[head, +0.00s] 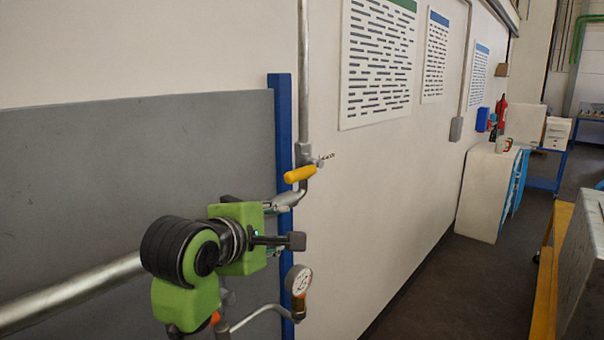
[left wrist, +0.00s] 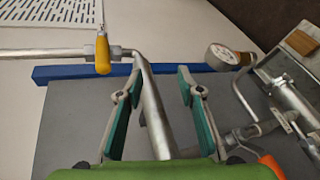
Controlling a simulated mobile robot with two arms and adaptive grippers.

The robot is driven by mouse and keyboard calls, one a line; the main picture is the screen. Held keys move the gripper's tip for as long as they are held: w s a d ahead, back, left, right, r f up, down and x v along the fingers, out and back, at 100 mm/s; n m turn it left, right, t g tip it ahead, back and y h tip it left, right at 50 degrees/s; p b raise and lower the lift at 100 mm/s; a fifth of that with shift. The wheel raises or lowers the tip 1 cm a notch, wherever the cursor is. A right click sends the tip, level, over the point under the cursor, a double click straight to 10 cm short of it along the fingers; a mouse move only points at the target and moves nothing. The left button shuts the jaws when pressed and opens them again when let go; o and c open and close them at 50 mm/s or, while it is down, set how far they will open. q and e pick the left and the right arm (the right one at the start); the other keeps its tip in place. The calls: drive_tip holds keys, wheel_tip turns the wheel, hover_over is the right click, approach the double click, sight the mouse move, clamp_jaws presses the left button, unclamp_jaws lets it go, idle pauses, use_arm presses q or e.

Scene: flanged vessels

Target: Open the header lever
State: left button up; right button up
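The header lever has a yellow handle (head: 300,174), set on the vertical pipe beside the blue post in the head view. It also shows in the left wrist view as a yellow handle (left wrist: 103,55), beyond and left of my left fingertips. My left gripper (head: 285,224) is below and a little left of the handle in the head view. In the left wrist view its teal-padded fingers (left wrist: 158,75) are apart, with a grey pipe (left wrist: 151,100) showing between them. I cannot tell whether the pipe lies between the pads or beyond them. My right gripper is not in view.
A pressure gauge (head: 299,280) sits below my left gripper, near the blue post (head: 283,120). An orange handle (left wrist: 270,164) shows at lower right in the left wrist view. A white cabinet (head: 486,190) stands farther along the wall. The floor (head: 440,275) before it is clear.

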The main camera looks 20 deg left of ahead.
sight(302, 174)
use_arm(q)
wheel_tip(302, 174, up, 9)
drive_tip(key=n+t, duration=0.2)
drive_tip(key=n, duration=0.2)
drive_tip(key=w+p, duration=0.1)
drive_tip(key=w, duration=0.3)
drive_tip(key=w+f+p, duration=0.1)
drive_tip(key=w+p, duration=0.1)
drive_tip(key=w, duration=0.1)
drive_tip(key=w+f+p, duration=0.1)
drive_tip(key=w, duration=0.3)
drive_tip(key=shift+w+a+p, duration=0.15)
drive_tip(key=shift+w+p, duration=0.2)
drive_tip(key=shift+w+f, duration=0.3)
drive_tip(key=shift+w, duration=0.2)
clamp_jaws()
